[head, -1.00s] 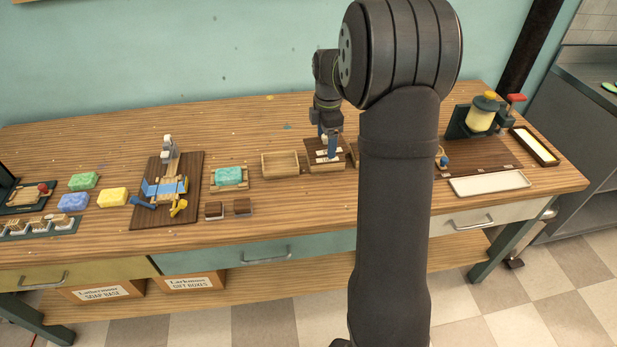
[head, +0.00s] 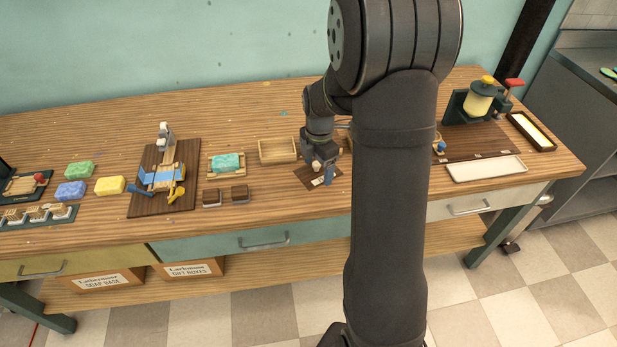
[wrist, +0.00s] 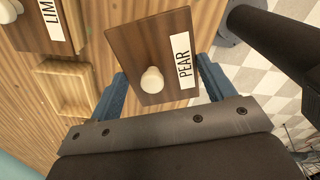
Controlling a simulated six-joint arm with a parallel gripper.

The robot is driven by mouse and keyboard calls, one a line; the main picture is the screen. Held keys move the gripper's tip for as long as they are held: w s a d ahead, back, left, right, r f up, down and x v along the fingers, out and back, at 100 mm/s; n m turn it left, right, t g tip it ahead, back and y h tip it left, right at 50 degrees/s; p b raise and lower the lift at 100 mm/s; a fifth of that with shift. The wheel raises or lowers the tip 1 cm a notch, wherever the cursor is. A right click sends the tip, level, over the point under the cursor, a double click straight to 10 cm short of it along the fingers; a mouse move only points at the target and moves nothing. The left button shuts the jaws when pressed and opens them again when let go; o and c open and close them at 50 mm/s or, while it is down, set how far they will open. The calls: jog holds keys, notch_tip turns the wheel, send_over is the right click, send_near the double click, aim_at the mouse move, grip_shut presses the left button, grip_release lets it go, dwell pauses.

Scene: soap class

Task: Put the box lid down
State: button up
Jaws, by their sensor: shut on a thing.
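My gripper (head: 322,174) is shut on a brown wooden box lid (head: 306,178), with blue fingers at two opposite edges. In the wrist view the lid (wrist: 130,50) has a round pale knob (wrist: 152,80) and a white label reading "PEAR". The lid is held near the front part of the workbench, turned at an angle; its exact height above the bench is hard to tell. A second knobbed lid (wrist: 62,12), its label starting "LIM", shows at the wrist view's upper left.
An empty wooden tray (head: 278,150) stands left of my gripper. A white tray (head: 486,172) lies to the right. My arm hides part of the bench.

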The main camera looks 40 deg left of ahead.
aim_at(309, 169)
jog(key=a+f, duration=0.1)
jog(key=a, duration=0.1)
jog(key=shift+s+a+f, duration=0.3)
jog(key=shift+f, duration=2)
jog(key=shift+f, duration=0.15)
jog(key=o, duration=1)
notch_tip(309, 169, up, 12)
jog(key=shift+r, duration=0.15)
